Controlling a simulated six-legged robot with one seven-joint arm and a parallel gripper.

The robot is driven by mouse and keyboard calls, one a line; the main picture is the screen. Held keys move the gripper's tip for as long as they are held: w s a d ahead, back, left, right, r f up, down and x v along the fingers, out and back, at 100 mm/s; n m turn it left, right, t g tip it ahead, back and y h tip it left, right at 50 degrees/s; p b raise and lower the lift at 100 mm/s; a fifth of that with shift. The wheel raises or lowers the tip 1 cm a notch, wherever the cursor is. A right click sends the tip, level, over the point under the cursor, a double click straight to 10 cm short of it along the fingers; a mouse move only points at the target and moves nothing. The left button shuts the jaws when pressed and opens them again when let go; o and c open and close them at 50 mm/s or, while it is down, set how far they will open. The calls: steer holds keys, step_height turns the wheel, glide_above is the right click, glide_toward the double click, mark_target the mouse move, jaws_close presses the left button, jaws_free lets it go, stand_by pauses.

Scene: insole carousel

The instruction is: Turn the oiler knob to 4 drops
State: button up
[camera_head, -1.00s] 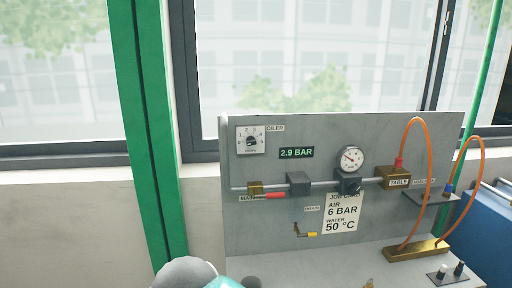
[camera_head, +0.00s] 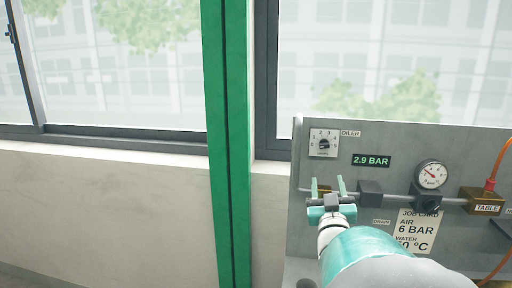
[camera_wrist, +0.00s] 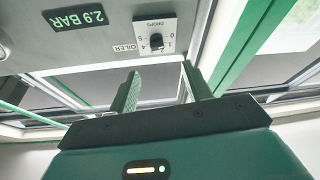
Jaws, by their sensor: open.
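The oiler knob (camera_head: 324,144) is a small black knob on a white numbered plate at the panel's upper left, beside the OILER label (camera_head: 350,133). The wrist view also shows the knob (camera_wrist: 156,42), upside down; the exact number it points to is too small to tell. My gripper (camera_head: 340,184) is open and empty, with two green fingers pointing up. In the head view it appears just below the oiler plate. In the wrist view the fingertips (camera_wrist: 160,72) lie below the knob, apart from it.
The grey panel (camera_head: 400,145) carries a 2.9 BAR display (camera_head: 371,161), a round gauge (camera_head: 431,174), a horizontal pipe with blocks, and a job card (camera_head: 415,228). An orange hose (camera_head: 496,162) rises at the right. A green post (camera_head: 229,130) stands left of the panel.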

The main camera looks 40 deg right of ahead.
mark_target(324, 145)
steer(key=x, duration=1.3)
steer(key=shift+d+r, duration=0.35)
steer(key=shift+d, duration=0.1)
steer(key=c, duration=1)
